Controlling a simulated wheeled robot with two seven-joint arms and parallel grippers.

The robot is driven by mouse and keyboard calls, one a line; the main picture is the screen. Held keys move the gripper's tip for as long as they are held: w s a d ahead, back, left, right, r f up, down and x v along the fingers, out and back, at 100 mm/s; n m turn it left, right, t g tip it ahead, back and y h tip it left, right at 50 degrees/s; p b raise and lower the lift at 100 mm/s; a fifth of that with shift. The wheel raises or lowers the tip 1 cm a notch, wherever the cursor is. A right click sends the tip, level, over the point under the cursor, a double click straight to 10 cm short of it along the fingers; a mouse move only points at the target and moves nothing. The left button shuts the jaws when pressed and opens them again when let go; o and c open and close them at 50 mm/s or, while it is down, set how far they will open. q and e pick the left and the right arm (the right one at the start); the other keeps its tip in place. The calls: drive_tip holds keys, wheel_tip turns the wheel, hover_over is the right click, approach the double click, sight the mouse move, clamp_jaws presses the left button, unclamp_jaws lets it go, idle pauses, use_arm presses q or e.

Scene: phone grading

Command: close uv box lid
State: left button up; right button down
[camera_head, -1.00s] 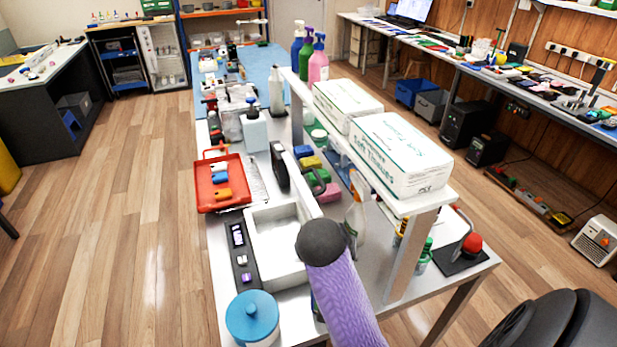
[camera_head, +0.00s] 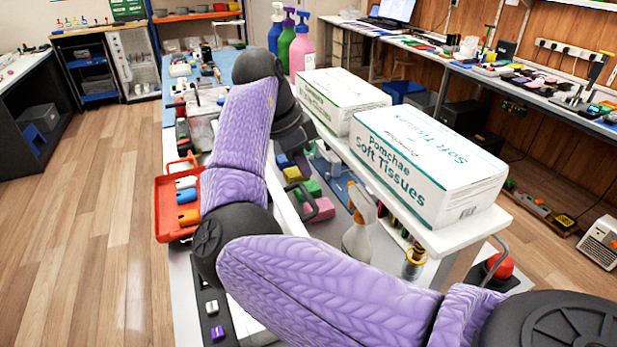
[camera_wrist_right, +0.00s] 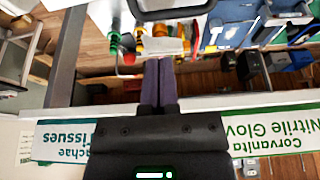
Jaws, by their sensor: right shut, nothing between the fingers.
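The white UV box (camera_head: 245,322) is mostly hidden behind my right arm in the head view; a small part of it shows at the bottom. Its dark control panel (camera_head: 212,318) shows beside it. A white upright strip (camera_head: 287,208), which looks like the raised lid's edge, shows just right of the arm. My right gripper (camera_head: 291,128) is beyond the arm's bend, near the shelf's left edge; its fingertips are hard to make out there. In the right wrist view, its fingers (camera_wrist_right: 160,80) are together and empty. My left gripper is not in view.
A red tray (camera_head: 170,208) is left of the arm. A spray bottle (camera_head: 358,235) and coloured blocks (camera_head: 318,208) are under the shelf. Pump bottles (camera_head: 301,45) stand behind.

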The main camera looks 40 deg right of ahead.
drive_tip(key=b+x, duration=0.1)
drive_tip(key=x, duration=0.7)
drive_tip(key=shift+f+b, duration=0.25)
drive_tip(key=shift+b, duration=0.05)
drive_tip(key=shift+d, duration=0.2)
